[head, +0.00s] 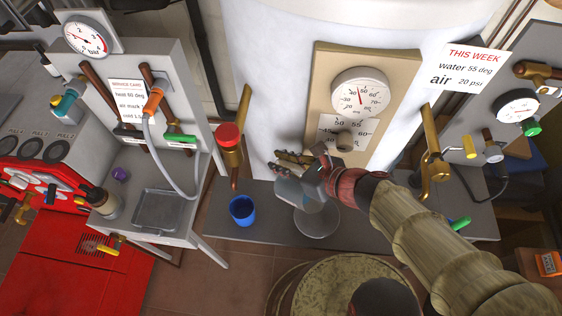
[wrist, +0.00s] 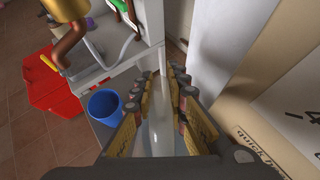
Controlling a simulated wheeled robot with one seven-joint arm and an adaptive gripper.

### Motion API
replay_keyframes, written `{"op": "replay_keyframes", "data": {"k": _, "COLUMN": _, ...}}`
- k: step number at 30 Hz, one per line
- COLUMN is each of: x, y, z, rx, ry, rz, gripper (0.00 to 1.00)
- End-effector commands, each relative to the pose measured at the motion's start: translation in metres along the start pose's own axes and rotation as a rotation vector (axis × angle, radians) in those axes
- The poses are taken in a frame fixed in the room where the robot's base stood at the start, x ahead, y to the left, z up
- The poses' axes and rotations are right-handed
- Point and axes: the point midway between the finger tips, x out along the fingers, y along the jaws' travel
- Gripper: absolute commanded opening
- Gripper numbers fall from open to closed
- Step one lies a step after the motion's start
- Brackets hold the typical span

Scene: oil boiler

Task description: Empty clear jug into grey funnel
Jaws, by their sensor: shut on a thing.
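My gripper (head: 292,163) is shut on the clear jug (head: 292,190), a see-through, slightly bluish vessel. It holds the jug above the grey bench, in front of the white boiler. In the wrist view the jug (wrist: 160,132) shows between the two rows of finger pads (wrist: 157,98). How far it tilts and what it holds are hard to tell. A round grey thing that looks like the grey funnel (head: 318,223) is on the bench, just below and right of the jug. The jug and my gripper partly cover it.
A blue cup (head: 242,210) stands left of the jug; it also shows in the wrist view (wrist: 103,106). A brass pipe with a red cap (head: 229,136) hangs above it. The dial panel (head: 358,105) is close behind my gripper. A metal tray (head: 159,209) lies farther left.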

Motion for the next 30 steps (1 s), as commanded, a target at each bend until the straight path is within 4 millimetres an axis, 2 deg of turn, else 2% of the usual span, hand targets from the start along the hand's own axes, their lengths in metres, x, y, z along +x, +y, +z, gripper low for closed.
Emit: {"op": "replay_keyframes", "data": {"k": 30, "x": -0.018, "y": -0.001, "z": -0.005, "rx": -0.001, "ry": -0.2, "rz": 0.003, "gripper": 0.0}}
